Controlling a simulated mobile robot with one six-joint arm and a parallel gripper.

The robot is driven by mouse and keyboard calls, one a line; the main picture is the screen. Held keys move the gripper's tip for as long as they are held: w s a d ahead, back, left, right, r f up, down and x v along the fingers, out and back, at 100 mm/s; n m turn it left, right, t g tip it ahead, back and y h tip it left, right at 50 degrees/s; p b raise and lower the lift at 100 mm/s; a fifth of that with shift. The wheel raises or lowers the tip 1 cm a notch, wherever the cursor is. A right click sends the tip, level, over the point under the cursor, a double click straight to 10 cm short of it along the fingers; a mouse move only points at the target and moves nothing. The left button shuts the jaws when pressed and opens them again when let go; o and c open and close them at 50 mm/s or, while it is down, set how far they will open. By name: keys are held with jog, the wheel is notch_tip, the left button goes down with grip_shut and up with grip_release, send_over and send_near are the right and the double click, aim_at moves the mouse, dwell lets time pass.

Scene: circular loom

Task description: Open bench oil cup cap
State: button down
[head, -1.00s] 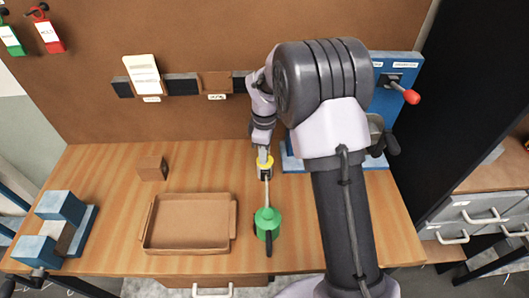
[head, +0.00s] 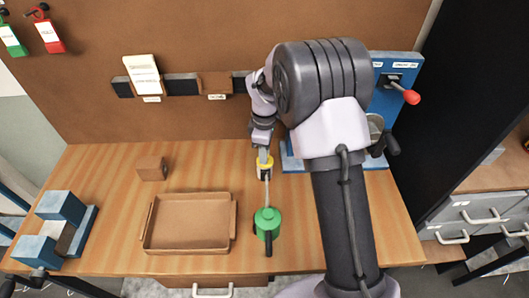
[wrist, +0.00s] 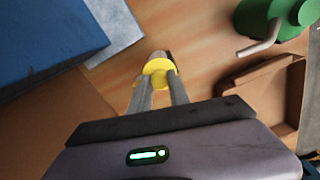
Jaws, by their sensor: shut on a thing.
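A round yellow cap (head: 264,161) is at the back middle of the bench; it also shows in the wrist view (wrist: 158,67). My gripper (head: 264,152) points down at it from above. In the wrist view my gripper's two fingers (wrist: 158,82) are shut on the yellow cap, one on each side. A small grey-dark part shows just past the cap. The cup body under the cap is mostly hidden, and I cannot tell whether the cap is lifted.
A green oil can (head: 267,221) stands in front of the cap, its thin spout reaching toward it. An empty brown tray (head: 147,240) lies to the left, with a brown block (head: 152,168) behind. A blue panel with a red-knobbed lever (head: 411,97) stands at right.

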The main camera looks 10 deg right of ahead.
jog(key=shift+d+r+n+p, duration=0.1)
jog(key=shift+n+p, duration=0.2)
jog(key=shift+d+r+n+p, duration=0.1)
jog(key=shift+d+n+p, duration=0.15)
jog(key=shift+n+p, duration=0.35)
jog(key=shift+d+n+p, duration=0.4)
jog(key=shift+n+p, duration=0.8)
jog(key=shift+w+d+n+p, duration=0.15)
jog(key=shift+d+n+p, duration=0.3)
jog(key=shift+n+p, duration=0.55)
jog(key=shift+w+d+n+p, duration=0.15)
jog(key=shift+d+n+p, duration=0.35)
jog(key=shift+n, duration=0.9)
jog(key=shift+a, duration=0.1)
jog(key=c, duration=1.2)
grip_release()
jog(key=shift+f, duration=0.2)
